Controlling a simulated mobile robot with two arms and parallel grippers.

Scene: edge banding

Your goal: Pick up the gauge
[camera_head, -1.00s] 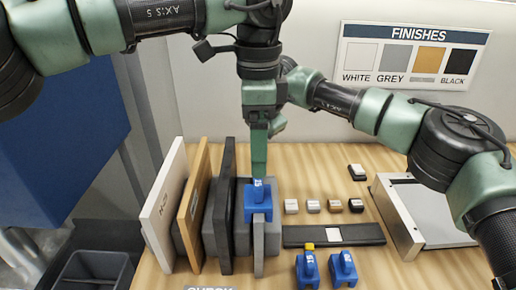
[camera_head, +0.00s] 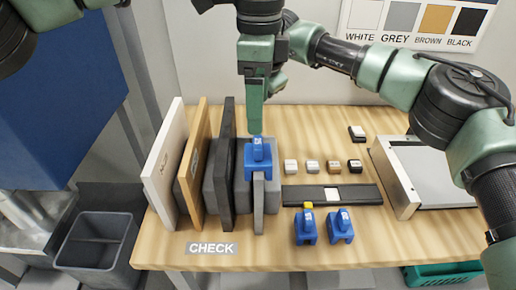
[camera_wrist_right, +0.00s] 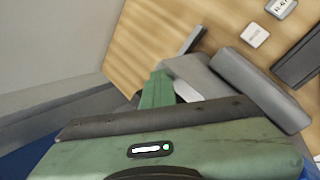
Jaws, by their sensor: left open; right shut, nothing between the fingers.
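Three blue gauge blocks show in the head view. One blue gauge (camera_head: 257,157) sits astride the top of an upright grey panel (camera_head: 259,205). Two more stand on the table in front of the black strip: a blue gauge with a yellow top (camera_head: 305,228) and a plain blue gauge (camera_head: 340,227).
White, brown and black panels (camera_head: 164,165) stand upright to the left. Several small colour tiles (camera_head: 312,167) lie behind the black strip (camera_head: 300,195). A metal frame (camera_head: 400,185) is at right. A grey bin (camera_head: 95,245) stands off the table's left side.

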